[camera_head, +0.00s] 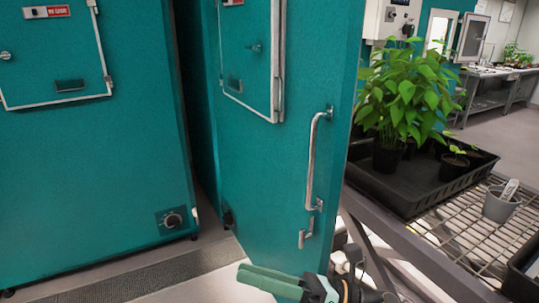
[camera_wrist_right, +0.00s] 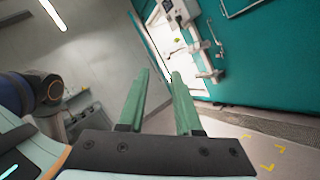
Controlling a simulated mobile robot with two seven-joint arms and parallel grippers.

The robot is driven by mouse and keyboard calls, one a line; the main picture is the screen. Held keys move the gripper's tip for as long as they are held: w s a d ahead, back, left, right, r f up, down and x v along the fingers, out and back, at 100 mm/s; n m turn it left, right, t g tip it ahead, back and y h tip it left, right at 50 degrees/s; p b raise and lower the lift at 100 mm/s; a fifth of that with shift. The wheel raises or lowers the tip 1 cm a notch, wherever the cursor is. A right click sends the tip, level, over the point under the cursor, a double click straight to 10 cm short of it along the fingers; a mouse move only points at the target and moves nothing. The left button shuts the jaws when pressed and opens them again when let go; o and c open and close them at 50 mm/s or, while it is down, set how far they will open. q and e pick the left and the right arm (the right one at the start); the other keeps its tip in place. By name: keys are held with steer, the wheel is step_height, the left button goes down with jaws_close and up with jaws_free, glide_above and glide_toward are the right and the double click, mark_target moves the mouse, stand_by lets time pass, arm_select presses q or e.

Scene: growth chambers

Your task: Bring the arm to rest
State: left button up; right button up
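My right gripper (camera_head: 243,273) is low in the head view, in front of the bottom of the teal chamber door, with its green fingers pointing left. In the right wrist view the two green fingers of this gripper (camera_wrist_right: 160,74) stand apart with nothing between them. The gripper is open and empty. The door handle (camera_head: 312,160), a long metal bar, is above and right of the gripper and clear of it. My left gripper does not show.
The teal door (camera_head: 270,200) stands out from its chamber. A second teal chamber (camera_head: 90,170) is at left. At right, a wire-topped bench (camera_head: 450,235) holds a black tray (camera_head: 415,200) with leafy potted plants (camera_head: 410,95) and a grey pot (camera_head: 499,205). Grey floor shows between.

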steer(key=w+d+f+m+t+h, duration=0.2)
steer(key=d+f+m+t+h, duration=0.6)
steer(key=m, duration=0.8)
steer(key=w+d+f+m+t+h, duration=0.2)
steer(key=d+f+m+t+h, duration=0.25)
steer(key=f+m, duration=0.8)
steer(key=s+d+f+m+g+h, duration=0.2)
steer(key=s+d+f+m+h, duration=0.1)
steer(key=s+f+m, duration=0.4)
steer(key=s+d+f+m+g+h, duration=0.3)
steer(key=s+f+m, duration=0.4)
steer(key=f, duration=0.1)
steer(key=shift+g+p, duration=0.3)
steer(key=shift+g, duration=0.05)
steer(key=shift+s+f+m, duration=0.1)
steer(key=shift+m, duration=0.15)
